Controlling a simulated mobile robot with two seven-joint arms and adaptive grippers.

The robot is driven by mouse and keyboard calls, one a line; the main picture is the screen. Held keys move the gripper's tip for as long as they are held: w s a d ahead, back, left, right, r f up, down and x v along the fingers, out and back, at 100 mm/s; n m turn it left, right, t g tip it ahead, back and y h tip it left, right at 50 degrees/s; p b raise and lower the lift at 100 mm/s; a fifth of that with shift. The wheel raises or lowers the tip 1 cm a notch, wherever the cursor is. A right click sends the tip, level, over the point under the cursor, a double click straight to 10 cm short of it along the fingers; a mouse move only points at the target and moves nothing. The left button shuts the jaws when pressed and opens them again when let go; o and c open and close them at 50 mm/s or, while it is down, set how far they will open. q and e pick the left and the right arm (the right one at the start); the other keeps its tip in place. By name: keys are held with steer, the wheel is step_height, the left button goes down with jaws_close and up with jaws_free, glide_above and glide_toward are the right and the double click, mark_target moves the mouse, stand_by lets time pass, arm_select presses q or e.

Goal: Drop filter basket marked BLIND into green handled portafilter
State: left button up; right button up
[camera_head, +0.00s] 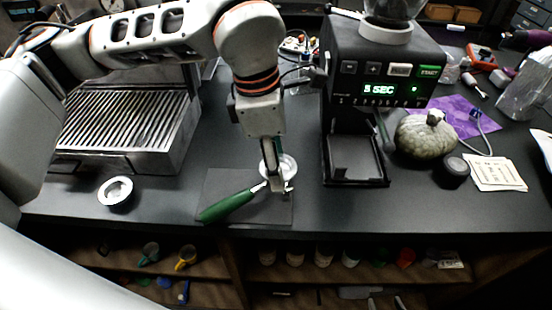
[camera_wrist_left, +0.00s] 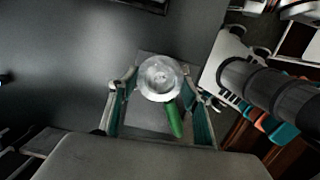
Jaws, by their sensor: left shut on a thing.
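The green-handled portafilter (camera_head: 228,206) lies on a dark mat on the counter, its handle pointing left and toward me. It also shows in the left wrist view (camera_wrist_left: 174,120), its head hidden below a round metal basket (camera_wrist_left: 160,78). My left gripper (camera_head: 277,183) points down over the portafilter head. Its fingers stand on both sides of the basket, shut on it. The basket's rim also shows beside the fingers in the head view (camera_head: 282,163). I cannot read a BLIND mark, nor tell whether the basket touches the portafilter. My right gripper cannot be made out clearly.
The grinder (camera_head: 355,165) stands right of the mat, with a pale gourd (camera_head: 425,138) beyond. Front counter is mostly clear.

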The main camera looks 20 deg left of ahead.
arm_select(q)
steer(key=o, duration=1.2)
steer(key=shift+c, duration=0.2)
steer(key=o, duration=0.4)
steer(key=shift+r, duration=0.1)
steer(key=shift+r+p, duration=1.75)
steer(key=shift+r, duration=1.65)
